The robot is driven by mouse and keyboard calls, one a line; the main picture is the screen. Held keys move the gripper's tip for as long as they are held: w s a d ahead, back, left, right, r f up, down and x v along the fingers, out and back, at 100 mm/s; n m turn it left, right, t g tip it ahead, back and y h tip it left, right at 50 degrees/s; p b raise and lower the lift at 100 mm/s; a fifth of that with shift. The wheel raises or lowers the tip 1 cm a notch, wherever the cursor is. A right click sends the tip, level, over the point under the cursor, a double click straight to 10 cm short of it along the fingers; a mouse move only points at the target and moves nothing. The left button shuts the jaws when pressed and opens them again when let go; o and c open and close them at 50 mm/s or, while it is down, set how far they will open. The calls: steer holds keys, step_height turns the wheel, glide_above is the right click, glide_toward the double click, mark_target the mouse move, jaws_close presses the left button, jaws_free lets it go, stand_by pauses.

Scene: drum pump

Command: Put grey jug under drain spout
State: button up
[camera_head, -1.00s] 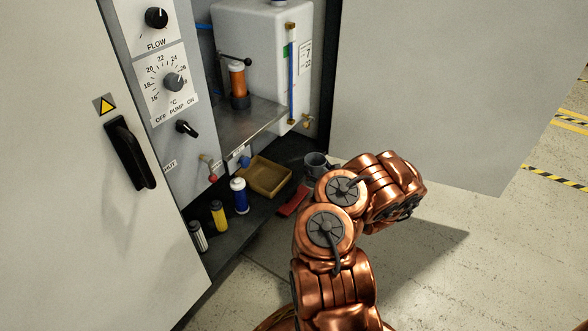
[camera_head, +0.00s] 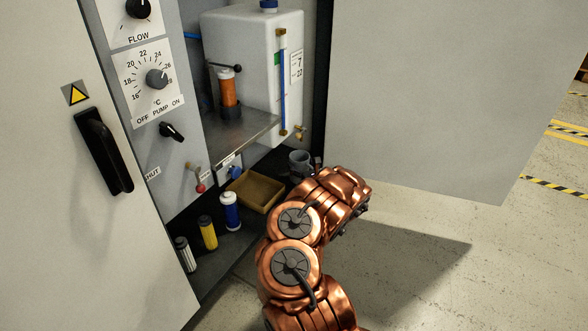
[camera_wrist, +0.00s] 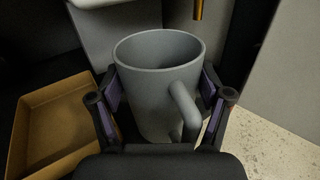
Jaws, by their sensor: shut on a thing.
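The grey jug (camera_wrist: 150,95) stands upright between the two fingers of my gripper (camera_wrist: 160,108) in the wrist view, its handle toward the right. My gripper is shut on the jug. In the head view the jug (camera_head: 299,160) shows small beyond my copper arm, on the cabinet's dark floor near the tank. My fingers are mostly hidden by the arm there. The brass drain spout (camera_head: 301,132) is at the lower right corner of the white tank, above the jug. A brass piece of the spout (camera_wrist: 198,10) shows at the top of the wrist view, above and behind the jug's right rim.
A tan tray (camera_head: 257,190) lies left of the jug and also fills the left of the wrist view (camera_wrist: 50,120). A metal shelf (camera_head: 240,132) hangs above the tray. The open door panel (camera_head: 430,100) stands at right.

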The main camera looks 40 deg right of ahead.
mark_target(295, 157)
steer(key=b+x, duration=0.2)
steer(key=x, duration=0.4)
step_height(295, 157, down, 4)
steer(key=shift+r+b, duration=0.1)
steer(key=shift+b, duration=0.95)
steer(key=shift+r, duration=0.15)
steer(key=o, duration=1.3)
